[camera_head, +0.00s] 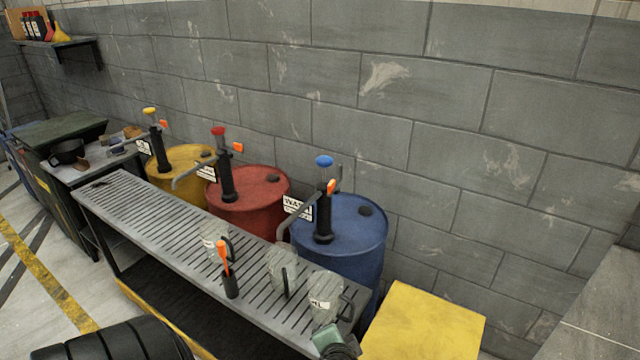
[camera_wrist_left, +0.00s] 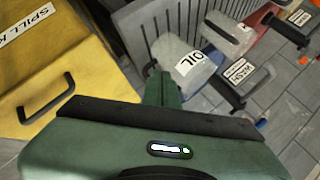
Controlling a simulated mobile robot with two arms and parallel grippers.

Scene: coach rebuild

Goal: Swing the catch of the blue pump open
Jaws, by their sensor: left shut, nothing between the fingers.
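The blue pump (camera_head: 323,215) stands upright on the blue drum (camera_head: 358,235) in the head view, with a blue knob on top. Its small orange catch (camera_head: 331,187) sits by the upper part of the pump, under the knob; whether it is latched I cannot tell. My left gripper (camera_head: 327,336) is green and shows at the bottom of the head view, at the near end of the bench, well below and apart from the pump. In the left wrist view its fingers (camera_wrist_left: 163,86) are shut and empty, close to a clear jug labelled OIL (camera_wrist_left: 186,62). My right gripper is not in view.
Red (camera_head: 254,200) and yellow (camera_head: 181,165) drums carry similar pumps. A yellow spill-kit box (camera_head: 425,322) stands right of the bench.

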